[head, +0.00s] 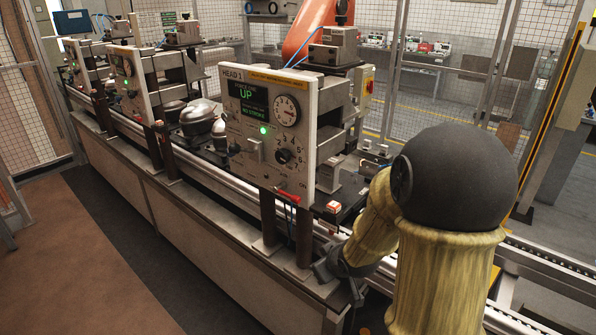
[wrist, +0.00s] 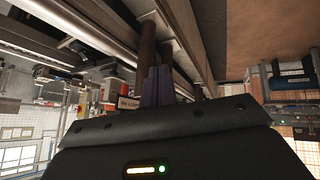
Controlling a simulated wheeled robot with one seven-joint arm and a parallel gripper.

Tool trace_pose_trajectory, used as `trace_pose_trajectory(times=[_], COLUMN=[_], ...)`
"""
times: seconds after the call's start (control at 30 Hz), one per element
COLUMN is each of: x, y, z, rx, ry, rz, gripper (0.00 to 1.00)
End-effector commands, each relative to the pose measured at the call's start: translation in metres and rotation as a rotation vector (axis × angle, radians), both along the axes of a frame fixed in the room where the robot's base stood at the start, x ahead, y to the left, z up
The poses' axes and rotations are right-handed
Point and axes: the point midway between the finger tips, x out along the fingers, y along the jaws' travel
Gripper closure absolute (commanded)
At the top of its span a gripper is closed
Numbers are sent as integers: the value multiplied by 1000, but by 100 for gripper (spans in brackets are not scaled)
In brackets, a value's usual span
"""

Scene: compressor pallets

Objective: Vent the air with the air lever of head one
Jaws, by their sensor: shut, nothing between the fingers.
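The head one panel (head: 268,125) stands upright on the bench and is labelled HEAD 1. Its display (head: 247,99) reads UP, above smaller text. It also has a round gauge (head: 285,110), a black knob (head: 288,156) and a lit green lamp (head: 264,130). A small red lever (head: 288,196) sits at the panel's lower edge, near an ON mark. My gripper (head: 322,268) is low at the bench's front edge, below and right of the lever and apart from it. In the wrist view its purple fingers (wrist: 157,86) are together and empty, near a dark post (wrist: 147,45).
Two dark posts stand below the panel at the bench front. A small orange-and-white box (head: 333,207) is right of the panel. Silver domed compressors (head: 199,117) and further panels (head: 128,83) line the bench to the left. The floor in front (head: 90,260) is clear.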

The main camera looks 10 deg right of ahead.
Motion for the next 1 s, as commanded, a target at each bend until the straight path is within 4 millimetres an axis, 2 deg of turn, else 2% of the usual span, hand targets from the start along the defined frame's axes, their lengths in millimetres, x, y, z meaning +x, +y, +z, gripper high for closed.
trace_pose_trajectory(times=[0.03,0.2,0.33,0.5,0.67,1.0], x=[11,42,57,62,61,62], y=[-4,-8,-9,-10,-10,-8], z=[26,73,114,160,177,175], rx=[9,54,115,199,237,240], ry=[-43,-218,-360,-531,-607,-613], rz=[37,186,294,405,453,459], gripper=[100,100,100,100,100,100])
